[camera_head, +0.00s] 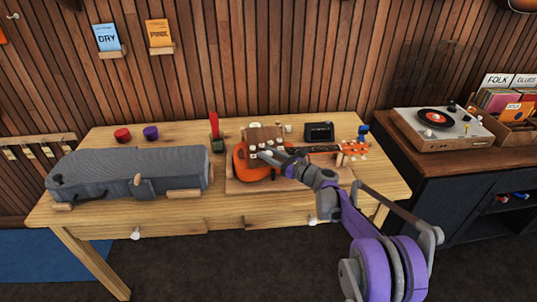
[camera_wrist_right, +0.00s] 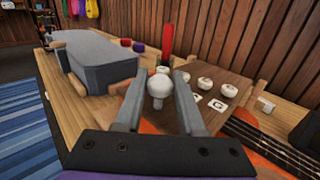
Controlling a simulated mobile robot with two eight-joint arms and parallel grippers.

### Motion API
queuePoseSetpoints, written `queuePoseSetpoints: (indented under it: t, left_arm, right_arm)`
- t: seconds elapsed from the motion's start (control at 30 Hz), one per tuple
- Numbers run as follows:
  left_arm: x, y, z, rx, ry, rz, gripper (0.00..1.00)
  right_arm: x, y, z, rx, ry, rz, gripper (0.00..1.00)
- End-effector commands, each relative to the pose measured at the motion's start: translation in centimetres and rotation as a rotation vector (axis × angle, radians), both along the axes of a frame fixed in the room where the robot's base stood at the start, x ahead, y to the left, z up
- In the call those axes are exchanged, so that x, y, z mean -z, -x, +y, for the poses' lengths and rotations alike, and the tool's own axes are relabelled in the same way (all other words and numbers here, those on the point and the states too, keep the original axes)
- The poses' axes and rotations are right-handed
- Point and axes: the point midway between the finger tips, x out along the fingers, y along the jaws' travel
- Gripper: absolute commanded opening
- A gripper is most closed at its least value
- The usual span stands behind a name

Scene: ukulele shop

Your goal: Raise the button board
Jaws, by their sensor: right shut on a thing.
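The button board (camera_head: 264,132) is a small brown panel with several white buttons, at the body of the orange ukulele (camera_head: 241,164) on the workbench. In the right wrist view the board (camera_wrist_right: 208,74) fills the middle right, with white round buttons and small letter cards. My right gripper (camera_head: 266,153) reaches in from the lower right. Its fingers (camera_wrist_right: 158,92) are closed around a white round-headed knob (camera_wrist_right: 158,84) at the board's left side. The fingers hide part of the board and the knob's base. My left gripper is not in view.
A grey instrument case (camera_head: 130,170) lies on the bench's left. Red (camera_head: 122,134) and purple (camera_head: 151,132) round items stand behind it. A red upright item (camera_head: 214,125) stands close left of the board. A small dark device (camera_head: 319,131) stands to its right.

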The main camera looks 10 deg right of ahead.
Motion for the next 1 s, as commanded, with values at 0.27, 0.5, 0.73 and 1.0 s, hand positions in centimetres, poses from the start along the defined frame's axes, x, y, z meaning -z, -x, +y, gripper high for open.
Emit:
queuePoseSetpoints:
  t: [0.27, 0.5, 0.73, 1.0]
  left_arm:
    - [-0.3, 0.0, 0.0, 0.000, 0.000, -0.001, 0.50]
    - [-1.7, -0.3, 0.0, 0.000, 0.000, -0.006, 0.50]
    - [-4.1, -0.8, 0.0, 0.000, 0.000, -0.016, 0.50]
    - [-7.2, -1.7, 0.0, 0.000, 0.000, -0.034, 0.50]
  right_arm:
    - [-0.5, -0.1, 0.0, 0.000, 0.000, 0.018, 0.00]
    - [-3.1, -0.7, 0.0, 0.000, 0.001, 0.125, 0.00]
    - [-6.8, -2.2, 0.0, 0.000, 0.001, 0.296, 0.00]
    - [-10.1, -4.3, 0.0, 0.000, 0.001, 0.479, 0.00]
